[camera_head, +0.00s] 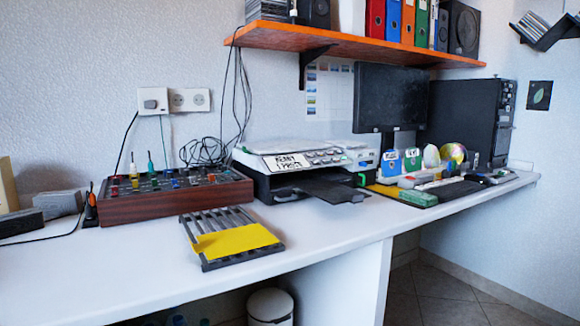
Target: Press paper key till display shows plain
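A black and white printer (300,172) stands on the white desk, left of the monitor. A small display (286,162) on its sloping top panel shows dark text on white. The upper line seems to read "READY"; the lower line is too small to read surely. Several keys (325,156) sit on the panel to the right of the display. I cannot tell which one is the paper key. The dark output tray (337,191) sticks out at the front and looks empty. Neither of my grippers is in view.
A brown mixer box (168,192) with cables stands left of the printer. A slatted rack (231,238) with a yellow sheet lies in front. Discs in stands (452,155) and a keyboard (450,191) lie to the right. The desk's front left (110,275) is clear. An orange shelf (345,45) hangs above.

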